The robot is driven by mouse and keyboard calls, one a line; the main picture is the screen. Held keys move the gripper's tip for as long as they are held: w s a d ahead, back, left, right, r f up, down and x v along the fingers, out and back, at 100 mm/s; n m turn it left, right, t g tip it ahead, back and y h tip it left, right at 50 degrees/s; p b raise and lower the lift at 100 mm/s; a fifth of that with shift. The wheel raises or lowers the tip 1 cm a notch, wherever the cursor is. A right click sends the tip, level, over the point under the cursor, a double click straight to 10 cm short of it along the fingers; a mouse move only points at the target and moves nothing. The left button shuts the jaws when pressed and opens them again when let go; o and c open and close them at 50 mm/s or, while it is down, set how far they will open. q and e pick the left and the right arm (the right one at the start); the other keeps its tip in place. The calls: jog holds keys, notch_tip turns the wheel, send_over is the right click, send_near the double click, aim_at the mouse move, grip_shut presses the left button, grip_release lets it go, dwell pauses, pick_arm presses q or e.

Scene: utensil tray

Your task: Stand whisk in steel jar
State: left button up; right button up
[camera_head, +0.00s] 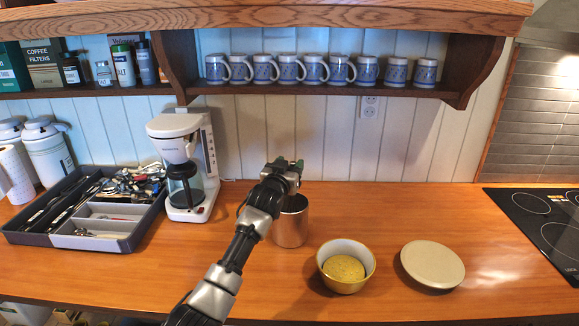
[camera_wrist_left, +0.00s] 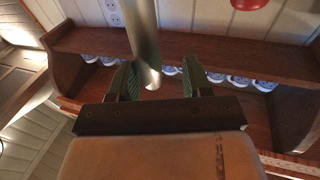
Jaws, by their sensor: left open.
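The steel jar (camera_head: 291,226) stands upright on the wooden counter, left of the yellow bowl. My left gripper (camera_head: 289,164) is above the jar and hides part of its rim. In the left wrist view its green-padded fingers (camera_wrist_left: 160,78) are apart. A smooth metal handle (camera_wrist_left: 144,40) with a rounded end reaches between them from the top of the picture, with no clear grip on it. It looks like the whisk's handle; the whisk's wires are not visible, and I cannot tell how it sits in the jar. My right gripper is not in view.
A grey utensil tray (camera_head: 97,244) and a white coffee maker (camera_head: 176,126) stand left. A bowl (camera_head: 345,280) with yellow contents and a round beige lid or plate (camera_head: 432,265) lie right. A cooktop (camera_head: 540,225) is far right. A shelf (camera_head: 330,90) of mugs hangs above.

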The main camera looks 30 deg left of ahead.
pick_arm(q)
jog(key=b+v, duration=0.2)
jog(key=v, duration=0.8)
jog(key=shift+s+b, duration=0.35)
jog(key=shift+s, duration=0.05)
dwell(0.6)
